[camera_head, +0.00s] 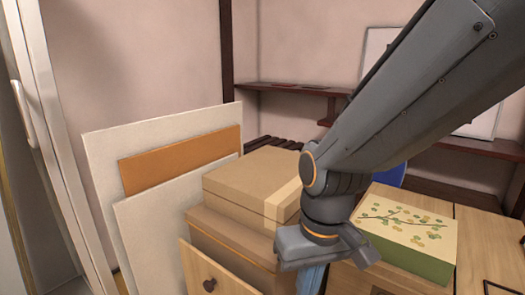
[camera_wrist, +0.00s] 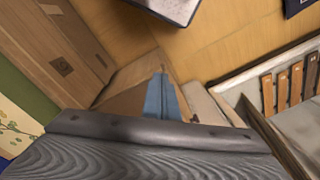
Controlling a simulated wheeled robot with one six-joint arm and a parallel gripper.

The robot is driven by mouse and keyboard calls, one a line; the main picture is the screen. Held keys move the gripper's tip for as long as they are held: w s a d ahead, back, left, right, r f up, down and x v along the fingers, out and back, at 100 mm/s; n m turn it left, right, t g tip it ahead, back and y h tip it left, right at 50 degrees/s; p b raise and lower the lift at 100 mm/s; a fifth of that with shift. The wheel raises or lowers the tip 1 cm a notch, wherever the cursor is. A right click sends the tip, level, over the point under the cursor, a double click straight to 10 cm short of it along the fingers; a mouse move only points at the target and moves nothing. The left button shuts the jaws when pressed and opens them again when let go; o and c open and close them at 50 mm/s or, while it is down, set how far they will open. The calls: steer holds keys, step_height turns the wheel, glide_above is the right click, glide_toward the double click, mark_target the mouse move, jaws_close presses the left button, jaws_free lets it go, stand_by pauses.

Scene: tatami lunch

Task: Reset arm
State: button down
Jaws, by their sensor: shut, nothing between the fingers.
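My gripper (camera_head: 311,280) points down at the lower middle of the head view, in front of the cardboard boxes. Its blue fingers run off the bottom edge of that view. In the wrist view the blue fingers (camera_wrist: 163,98) are together, with nothing held between them. My arm comes in from the upper right and hides part of the boxes and the back wall.
A closed cardboard box (camera_head: 245,185) is stacked on another box (camera_head: 232,240), left of my gripper. A flower-patterned green box (camera_head: 410,225) stands to the right. Flat panels (camera_head: 105,150) lean at the left. A wall shelf (camera_head: 290,88) runs behind.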

steer(key=s+d+r+m+h+p, duration=0.1)
steer(key=s+d+r+m+p, duration=0.1)
steer(key=d+r+p, duration=0.9)
step_height(320, 180, up, 3)
steer(key=m+p, duration=0.1)
steer(key=p, duration=0.5)
steer(key=shift+s+d, duration=0.2)
steer(key=shift+d, duration=0.15)
steer(key=shift+a, duration=0.15)
